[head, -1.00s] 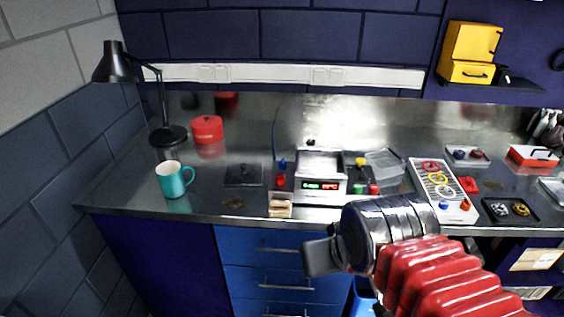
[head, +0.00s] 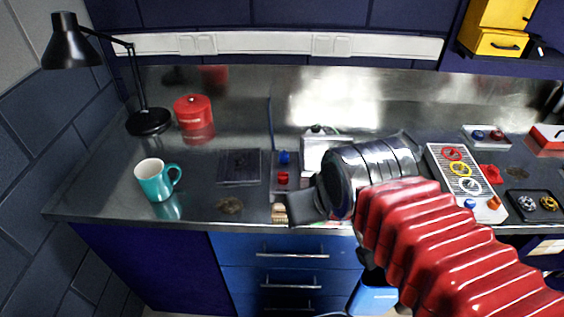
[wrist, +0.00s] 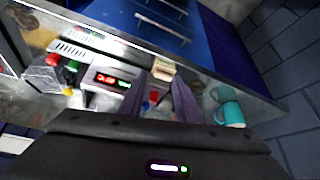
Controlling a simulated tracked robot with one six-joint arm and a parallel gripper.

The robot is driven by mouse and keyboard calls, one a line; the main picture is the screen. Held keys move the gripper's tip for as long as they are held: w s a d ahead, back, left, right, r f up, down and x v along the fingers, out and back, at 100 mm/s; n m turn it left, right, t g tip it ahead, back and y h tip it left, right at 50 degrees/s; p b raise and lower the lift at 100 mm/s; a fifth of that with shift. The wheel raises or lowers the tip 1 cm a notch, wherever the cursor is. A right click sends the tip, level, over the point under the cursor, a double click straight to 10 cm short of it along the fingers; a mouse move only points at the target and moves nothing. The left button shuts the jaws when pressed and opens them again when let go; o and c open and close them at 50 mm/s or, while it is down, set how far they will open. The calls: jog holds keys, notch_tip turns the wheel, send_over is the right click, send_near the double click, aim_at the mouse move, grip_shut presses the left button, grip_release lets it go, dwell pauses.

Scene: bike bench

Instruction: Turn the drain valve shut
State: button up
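My gripper (head: 304,206) hangs over the bench's front edge in the head view, side-on. In the wrist view its two dark fingers (wrist: 166,80) stand apart with nothing held between them. A grey block has a blue knob (head: 284,157) and a red knob (head: 283,178), just beyond my gripper. A metal device (head: 318,145) is mostly hidden behind my wrist; its lit display (wrist: 108,80) shows in the wrist view. I cannot tell for certain which part is the drain valve. A beige block (head: 279,212) lies at the front edge, beside my gripper; it also shows in the wrist view (wrist: 163,70).
A teal mug (head: 154,182), a red tin (head: 193,112) and a black lamp (head: 148,122) stand to the left. A dark flat plate (head: 239,166) lies mid-bench. A panel with coloured rings (head: 437,160) is to the right. The bench between mug and plate is fairly clear.

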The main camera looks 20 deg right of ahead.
jog(key=shift+w, duration=0.1)
dwell(0.3)
notch_tip(320, 180, up, 6)
jog(key=m+g, duration=0.4)
jog(key=g, duration=0.2)
send_over(283, 173)
jog(key=shift+r, duration=0.1)
notch_tip(283, 173, down, 14)
jog(key=shift+r, duration=0.1)
dwell(0.8)
jog(key=shift+c, duration=0.5)
